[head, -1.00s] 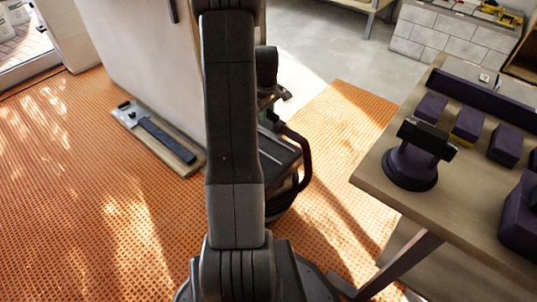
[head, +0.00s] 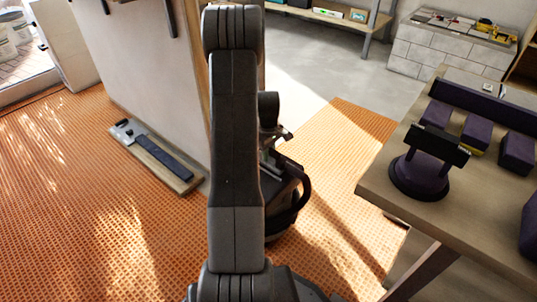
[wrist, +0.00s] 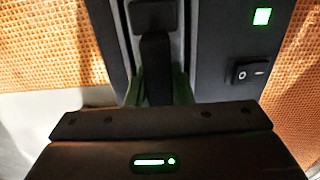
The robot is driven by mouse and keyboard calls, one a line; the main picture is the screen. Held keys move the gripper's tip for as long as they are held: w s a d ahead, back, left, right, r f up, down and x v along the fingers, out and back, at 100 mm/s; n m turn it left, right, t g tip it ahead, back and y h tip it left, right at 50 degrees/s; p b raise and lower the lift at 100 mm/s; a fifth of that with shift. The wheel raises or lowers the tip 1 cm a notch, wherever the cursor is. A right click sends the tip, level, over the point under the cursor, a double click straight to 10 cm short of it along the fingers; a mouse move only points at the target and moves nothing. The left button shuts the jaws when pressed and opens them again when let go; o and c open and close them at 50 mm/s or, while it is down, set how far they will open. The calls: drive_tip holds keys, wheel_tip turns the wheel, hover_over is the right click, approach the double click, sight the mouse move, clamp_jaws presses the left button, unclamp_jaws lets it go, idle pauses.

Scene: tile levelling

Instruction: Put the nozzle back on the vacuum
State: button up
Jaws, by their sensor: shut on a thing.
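The vacuum (head: 287,203) stands on the orange floor just beyond my arm, which hides its left part. Its dark body, with a lit green square and a rocker switch, fills the upper middle and right of the wrist view (wrist: 218,58). My gripper (wrist: 157,92) is shut on a dark, narrow upright piece, which seems to be the nozzle (wrist: 156,60), right in front of the vacuum body. Whether the nozzle touches the vacuum I cannot tell.
A wooden table (head: 395,203) at right holds a purple stand (head: 420,175) and several purple blocks. A pale wall panel (head: 150,65) stands at left, with a board (head: 155,158) on the floor before it.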

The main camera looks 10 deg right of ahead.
drive_tip(key=shift+f, duration=0.1)
drive_tip(key=o, duration=0.9)
wheel_tip(320, 180, up, 12)
drive_tip(key=p, duration=0.4)
